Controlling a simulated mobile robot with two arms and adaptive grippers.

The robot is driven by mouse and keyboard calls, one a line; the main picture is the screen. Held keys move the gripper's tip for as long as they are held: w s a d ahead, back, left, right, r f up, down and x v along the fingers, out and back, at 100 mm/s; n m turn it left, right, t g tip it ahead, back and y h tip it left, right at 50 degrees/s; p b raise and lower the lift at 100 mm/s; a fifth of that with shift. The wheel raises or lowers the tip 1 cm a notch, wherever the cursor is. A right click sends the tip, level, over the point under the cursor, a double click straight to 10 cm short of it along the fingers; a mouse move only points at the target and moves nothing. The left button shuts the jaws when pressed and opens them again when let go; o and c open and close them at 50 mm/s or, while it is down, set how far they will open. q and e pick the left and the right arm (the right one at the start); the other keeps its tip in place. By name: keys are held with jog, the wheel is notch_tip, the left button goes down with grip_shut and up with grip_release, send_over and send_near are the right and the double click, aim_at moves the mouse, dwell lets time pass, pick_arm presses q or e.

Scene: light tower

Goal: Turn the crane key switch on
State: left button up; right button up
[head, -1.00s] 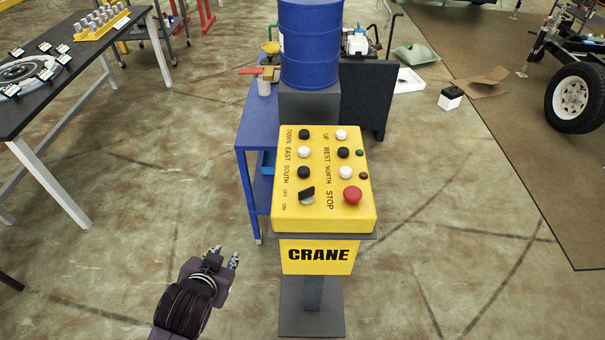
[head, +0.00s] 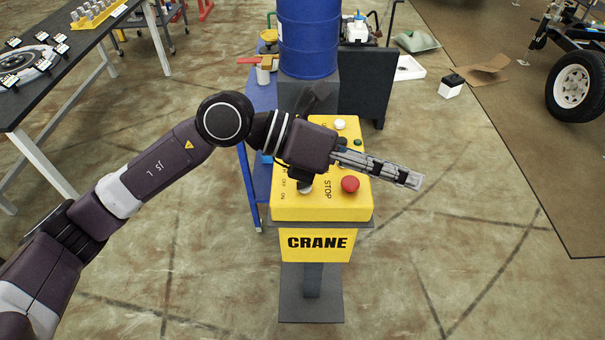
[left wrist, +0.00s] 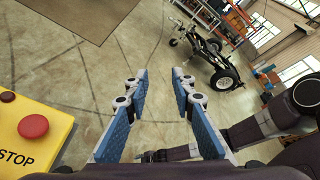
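The yellow crane control box (head: 325,208) stands on a grey pedestal. The key switch (head: 306,188) is at its near left, beside the OFF and ON labels, and is partly hidden by my left gripper. My left gripper (head: 416,180) reaches over the box from the left, with its fingers pointing right past the red stop button (head: 349,184). In the left wrist view my left gripper (left wrist: 155,76) is open and empty, and the key switch is out of sight. My right arm shows there too, its gripper end mostly hidden behind the left fingers.
The red stop button also shows in the left wrist view (left wrist: 33,126). A blue barrel (head: 307,40) stands behind the box, and a dark table (head: 75,60) is at left.

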pick_arm(q)
jog(key=w+a+f+t+y, duration=0.2)
jog(key=w+a+f+y, duration=0.25)
jog(key=a, duration=0.35)
jog(key=w+a+f+t+y, duration=0.2)
jog(key=w+a+f+y, duration=0.3)
jog(key=a, duration=0.4)
jog(key=shift+m+y, duration=0.3)
jog(key=shift+y, duration=0.15)
jog(key=w+f+p, duration=0.1)
jog(key=d+f+p, duration=0.1)
jog(key=f, duration=0.1)
jog(key=w+d+f+p, duration=0.1)
jog(key=f, duration=0.1)
jog(key=shift+w+d, duration=0.25)
jog(key=shift+w, duration=0.1)
jog(key=shift+d+f, duration=0.1)
jog(key=shift+f, duration=0.3)
grip_shut()
